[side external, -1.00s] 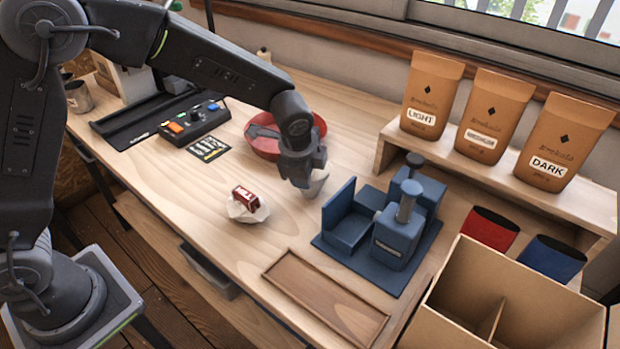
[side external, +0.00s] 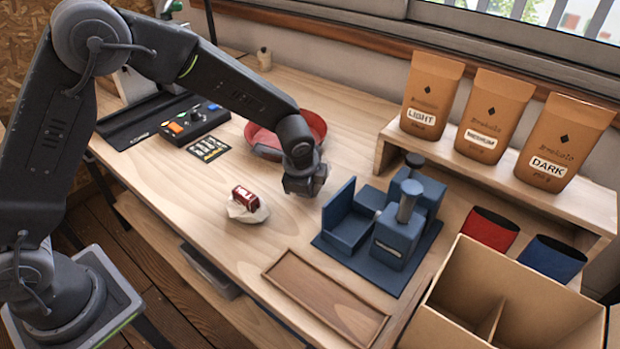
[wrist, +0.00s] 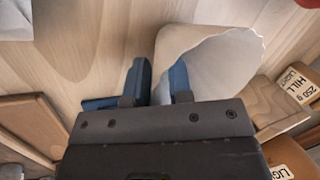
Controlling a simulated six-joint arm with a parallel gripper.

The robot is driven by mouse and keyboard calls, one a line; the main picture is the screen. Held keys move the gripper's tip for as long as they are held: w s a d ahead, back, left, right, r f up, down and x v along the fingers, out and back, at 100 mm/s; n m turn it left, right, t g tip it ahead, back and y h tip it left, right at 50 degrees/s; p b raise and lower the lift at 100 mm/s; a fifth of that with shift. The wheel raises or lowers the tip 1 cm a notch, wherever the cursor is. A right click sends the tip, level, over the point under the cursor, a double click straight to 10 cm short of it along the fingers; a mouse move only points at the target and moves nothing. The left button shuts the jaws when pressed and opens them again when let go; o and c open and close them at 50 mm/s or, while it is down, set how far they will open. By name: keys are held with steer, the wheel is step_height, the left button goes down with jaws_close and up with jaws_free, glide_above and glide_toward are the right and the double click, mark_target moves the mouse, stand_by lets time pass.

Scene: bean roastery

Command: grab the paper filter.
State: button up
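The paper filter (wrist: 218,62) is a pale, thin-walled cone with a ragged rim, in the upper right middle of the wrist view. My gripper (wrist: 160,72) has its two blue fingers apart, with a gap between them. The filter's left edge shows in that gap, and the right finger overlaps the filter in the picture. I cannot tell whether either finger touches it. In the side view my gripper (side external: 305,186) is low over the table, between the red bowl and the blue station, and hides the filter.
A blue station (side external: 385,222) stands just right of my gripper. A red bowl (side external: 317,124) is behind it. A small red pack (side external: 245,197) on white paper lies to the left. A wooden tray (side external: 325,300) and a divided box (side external: 520,290) are in front.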

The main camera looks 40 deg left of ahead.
jaws_close()
